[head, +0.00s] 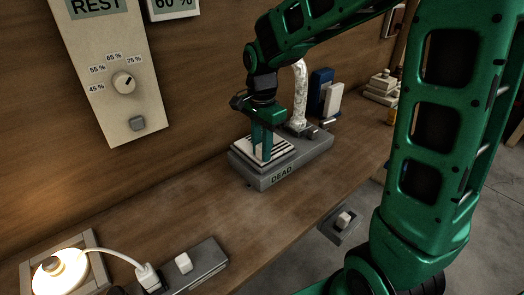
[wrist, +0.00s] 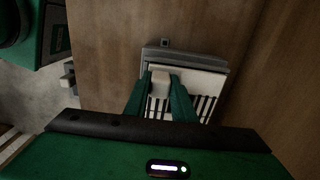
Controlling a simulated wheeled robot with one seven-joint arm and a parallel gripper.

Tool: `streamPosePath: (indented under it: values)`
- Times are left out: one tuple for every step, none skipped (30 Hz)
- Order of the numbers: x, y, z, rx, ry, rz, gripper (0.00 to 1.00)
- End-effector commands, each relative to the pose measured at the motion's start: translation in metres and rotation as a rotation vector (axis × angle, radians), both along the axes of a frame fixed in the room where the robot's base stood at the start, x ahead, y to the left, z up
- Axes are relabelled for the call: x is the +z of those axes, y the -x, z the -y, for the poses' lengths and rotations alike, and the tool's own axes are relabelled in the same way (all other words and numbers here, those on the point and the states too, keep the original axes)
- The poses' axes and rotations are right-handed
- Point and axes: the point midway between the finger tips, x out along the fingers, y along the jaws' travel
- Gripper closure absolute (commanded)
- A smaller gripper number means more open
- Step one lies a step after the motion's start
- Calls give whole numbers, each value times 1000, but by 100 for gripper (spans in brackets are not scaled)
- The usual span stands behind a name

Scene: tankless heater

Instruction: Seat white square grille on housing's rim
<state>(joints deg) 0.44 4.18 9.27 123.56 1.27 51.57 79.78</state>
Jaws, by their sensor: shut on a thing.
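The white square grille (head: 284,149), with dark slots, lies about level over the left end of the grey housing (head: 310,153) marked DEAD. My gripper (head: 263,157) points down from above and is shut on the grille. In the wrist view, my fingertips (wrist: 160,79) close on a pale raised grip in the middle of the grille (wrist: 205,83). The housing's grey rim (wrist: 180,55) shows beyond the grille's far edge. My fingers and palm hide part of the grille. I cannot tell whether its underside touches the rim all round.
A silvery flexible duct (head: 299,95) rises behind the housing. Blue (head: 320,90) and white (head: 333,100) blocks stand to its right. A lit lamp (head: 60,275) and a power strip (head: 195,265) are at the front left. Bench between is clear.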

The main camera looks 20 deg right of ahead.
Motion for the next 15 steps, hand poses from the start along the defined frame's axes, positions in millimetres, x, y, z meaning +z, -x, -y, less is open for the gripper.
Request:
streamPosePath:
  values:
    - [-1,0,0,0,0,0,100]
    - [-1,0,0,0,0,0,100]
    - [-1,0,0,0,0,0,100]
    - [-2,0,0,0,0,0,100]
    - [-2,0,0,0,0,0,100]
    - [-2,0,0,0,0,0,100]
    - [-3,0,0,0,0,0,100]
    - [-3,0,0,0,0,0,100]
    - [-3,0,0,0,0,0,100]
    - [-4,0,0,0,0,0,100]
    - [-4,0,0,0,0,0,100]
    - [-4,0,0,0,0,0,100]
    - [-5,0,0,0,0,0,100]
    - [-5,0,0,0,0,0,100]
    - [-5,0,0,0,0,0,100]
